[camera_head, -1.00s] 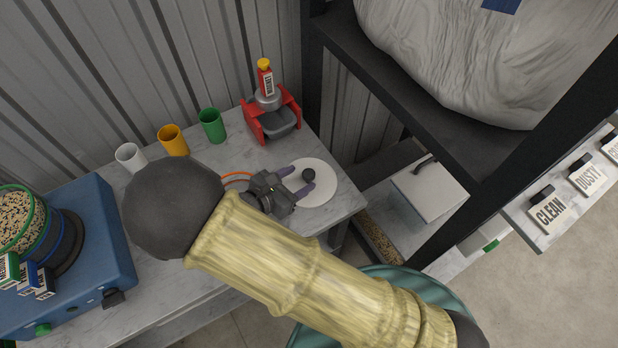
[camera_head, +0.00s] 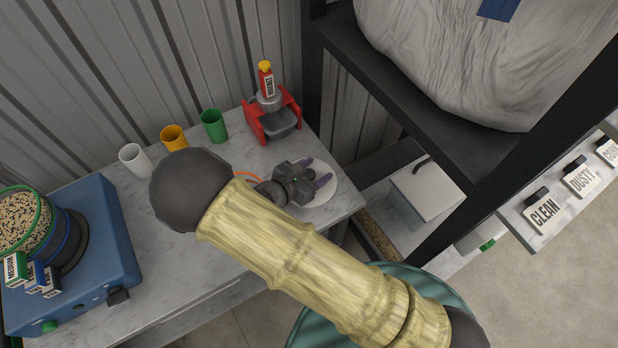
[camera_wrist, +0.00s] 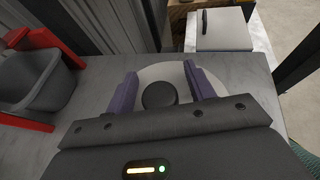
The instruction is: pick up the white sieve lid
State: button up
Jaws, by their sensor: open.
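The white sieve lid (camera_head: 325,192) is a flat white disc lying on the grey marble bench near its right end. In the wrist view the lid (camera_wrist: 160,73) has a round black knob (camera_wrist: 159,95) at its middle. My gripper (camera_head: 320,181) is over the lid, with its purple fingers apart. In the wrist view the fingers (camera_wrist: 158,92) stand on either side of the knob, with a gap on each side. In the head view my gripper's body hides the knob and part of the lid.
A red stand with a grey bin (camera_head: 275,120) and a yellow-capped bottle is behind the lid. Green (camera_head: 213,126), orange (camera_head: 173,138) and white (camera_head: 135,160) cups stand left. A blue machine (camera_head: 85,255) is far left. A black shelf post (camera_head: 500,160) rises to the right.

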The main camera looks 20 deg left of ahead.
dwell(0.4)
jog(key=c, duration=1.1)
jog(key=shift+s+r, duration=0.1)
jog(key=shift+r, duration=0.4)
notch_tip(320, 180, up, 9)
jog(key=shift+b, duration=0.45)
